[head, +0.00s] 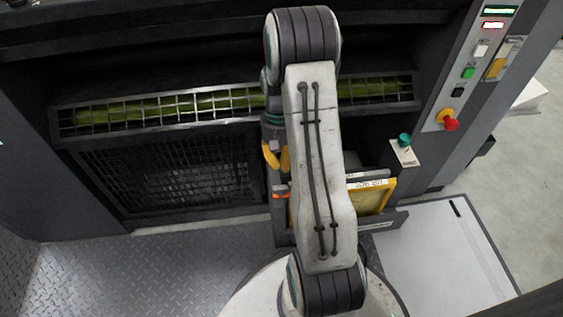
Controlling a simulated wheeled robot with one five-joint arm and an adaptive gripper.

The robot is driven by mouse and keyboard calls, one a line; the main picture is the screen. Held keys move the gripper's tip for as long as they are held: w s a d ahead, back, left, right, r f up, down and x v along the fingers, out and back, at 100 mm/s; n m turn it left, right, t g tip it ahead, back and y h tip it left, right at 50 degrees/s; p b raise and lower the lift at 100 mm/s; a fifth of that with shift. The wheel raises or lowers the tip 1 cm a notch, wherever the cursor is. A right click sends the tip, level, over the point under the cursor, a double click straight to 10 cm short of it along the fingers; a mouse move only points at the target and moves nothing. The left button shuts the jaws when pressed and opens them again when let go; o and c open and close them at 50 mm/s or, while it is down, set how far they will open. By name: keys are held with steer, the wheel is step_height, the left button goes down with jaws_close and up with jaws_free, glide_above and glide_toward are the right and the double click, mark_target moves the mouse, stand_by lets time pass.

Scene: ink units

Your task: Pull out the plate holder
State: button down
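The likely plate holder (374,199) is a yellow-framed piece with a white label on its top edge. It stands in a grey drawer-like housing (385,221) low on the machine front, right of centre. My arm covers its left part. My gripper (276,157) shows at the left edge of my arm, with orange-yellow fingers pointing down. It is up and to the left of the yellow frame's visible part. My arm hides part of the gripper, so I cannot tell its opening or whether it touches anything.
A caged green roller (180,107) runs across the machine above a dark mesh panel (170,172). A control panel with a red knob (449,122) and a small green-knobbed switch plate (405,150) are at the right. Diamond-plate floor (150,265) is clear at lower left.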

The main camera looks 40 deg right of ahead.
steer(key=shift+b+x, duration=1.4)
steer(key=shift+x, duration=0.75)
